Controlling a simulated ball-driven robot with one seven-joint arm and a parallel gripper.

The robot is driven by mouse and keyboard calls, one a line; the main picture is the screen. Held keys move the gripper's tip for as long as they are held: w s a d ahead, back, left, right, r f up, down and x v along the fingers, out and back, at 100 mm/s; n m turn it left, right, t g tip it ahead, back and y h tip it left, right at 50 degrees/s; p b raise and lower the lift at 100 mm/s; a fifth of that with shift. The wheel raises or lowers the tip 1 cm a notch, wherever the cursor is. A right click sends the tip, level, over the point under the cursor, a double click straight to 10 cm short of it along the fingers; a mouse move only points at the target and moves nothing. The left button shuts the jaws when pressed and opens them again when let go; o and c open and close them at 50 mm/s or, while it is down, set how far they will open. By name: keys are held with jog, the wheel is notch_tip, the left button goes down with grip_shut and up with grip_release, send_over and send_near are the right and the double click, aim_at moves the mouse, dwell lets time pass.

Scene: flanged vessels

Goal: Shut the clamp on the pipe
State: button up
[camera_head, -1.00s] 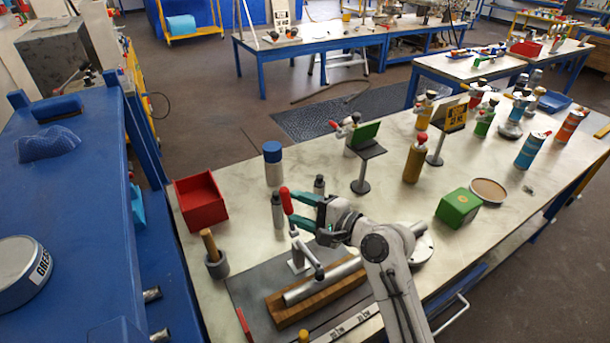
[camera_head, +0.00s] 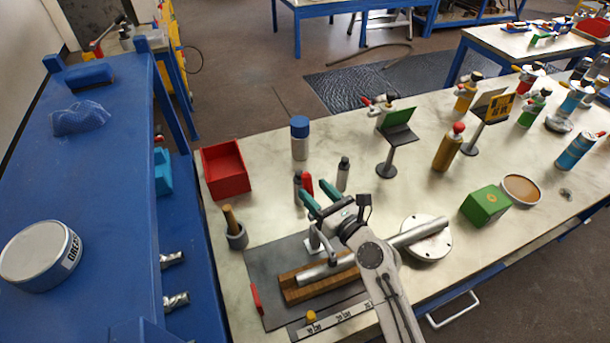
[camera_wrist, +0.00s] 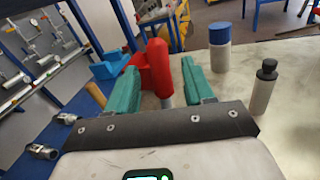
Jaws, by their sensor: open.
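The clamp's red handle (camera_head: 307,181) stands up near the left end of the pipe. Its metal base (camera_head: 314,243) is partly hidden by my gripper. The metal pipe (camera_head: 340,264) lies on a wooden block (camera_head: 294,290), partly covered by my arm. My gripper (camera_head: 314,191), with green fingers, is open at the handle. In the wrist view the red handle (camera_wrist: 156,66) shows between the two fingers, nearer the left one. I cannot tell whether either finger touches it. Where the clamp's arm meets the pipe is hidden.
A red bin (camera_head: 225,170) and a pot with a wooden handle (camera_head: 235,232) are to the left. A round flange (camera_head: 427,243) and green box (camera_head: 484,206) are to the right.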

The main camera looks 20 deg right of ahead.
aim_at(311, 187)
jog(key=shift+x, duration=2.75)
jog(key=shift+c, duration=0.2)
grip_shut()
